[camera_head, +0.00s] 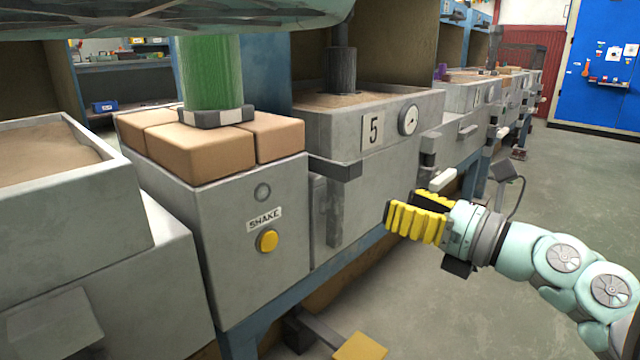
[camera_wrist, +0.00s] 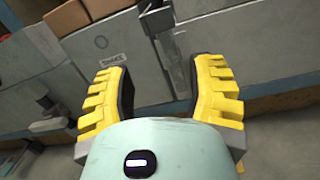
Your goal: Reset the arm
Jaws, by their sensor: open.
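My gripper (camera_head: 390,216) has yellow ribbed fingers and is held out in the air at the right in the head view. It is in front of the grey machine marked 5 (camera_head: 345,150) and right of the grey box with the SHAKE label (camera_head: 235,225). In the wrist view my gripper (camera_wrist: 165,72) has its two fingers spread wide apart. Nothing is between them, and the grey machine front shows behind. My arm reaches in from the lower right in the head view.
The SHAKE box carries a yellow button (camera_head: 268,241), brown blocks (camera_head: 200,150) on top and a green column (camera_head: 209,72). A grey sand-filled bin (camera_head: 95,205) stands at the left. More machines line up toward the back. The concrete floor (camera_head: 570,190) at the right is clear.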

